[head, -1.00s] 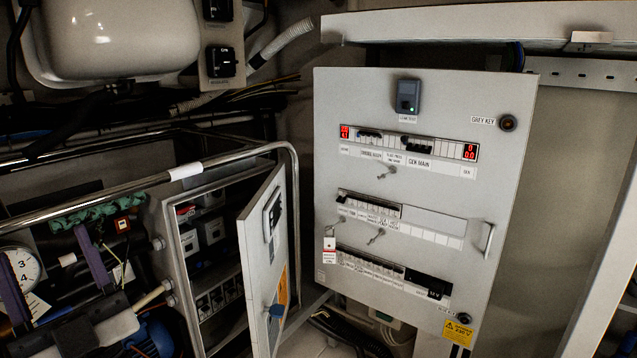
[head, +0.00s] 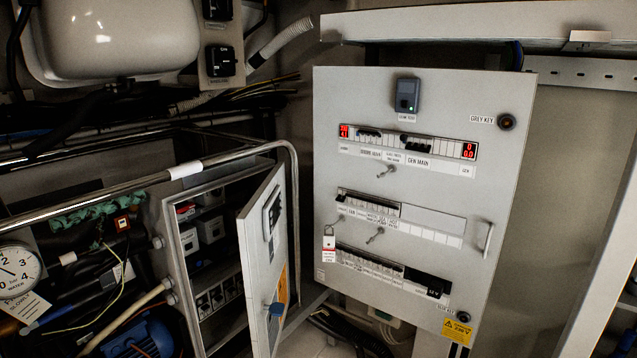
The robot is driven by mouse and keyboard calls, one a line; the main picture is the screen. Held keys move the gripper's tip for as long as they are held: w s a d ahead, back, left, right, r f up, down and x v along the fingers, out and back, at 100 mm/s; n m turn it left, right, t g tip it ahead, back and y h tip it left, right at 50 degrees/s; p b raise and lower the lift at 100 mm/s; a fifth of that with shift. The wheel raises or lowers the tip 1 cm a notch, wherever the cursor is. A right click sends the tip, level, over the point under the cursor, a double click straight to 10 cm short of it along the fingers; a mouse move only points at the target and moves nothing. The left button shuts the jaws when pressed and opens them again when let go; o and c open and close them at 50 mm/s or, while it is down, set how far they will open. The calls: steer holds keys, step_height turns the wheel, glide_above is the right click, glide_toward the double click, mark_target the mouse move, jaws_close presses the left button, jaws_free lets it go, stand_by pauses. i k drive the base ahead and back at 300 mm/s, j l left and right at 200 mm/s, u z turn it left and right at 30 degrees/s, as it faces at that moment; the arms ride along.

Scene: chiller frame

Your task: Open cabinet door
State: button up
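A small grey cabinet (head: 171,232) stands at the centre left. Its narrow door (head: 254,262) is swung open to the right, and switchgear shows inside. The door carries a black latch (head: 271,213), an orange label and a blue knob (head: 276,310). To the right is a large white electrical panel (head: 412,270) with rows of breakers, red displays and keys. It has a small handle (head: 488,238) on its right side and looks closed. I cannot tell which door the task means. My gripper is not in view.
A pressure gauge (head: 18,272), hoses and a blue motor (head: 138,338) fill the lower left. A white tank (head: 120,40) hangs above.

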mark_target(264, 257)
steer(key=i+j, duration=0.3)
steer(key=j, duration=0.15)
steer(key=i+j, duration=0.3)
steer(key=j, duration=0.2)
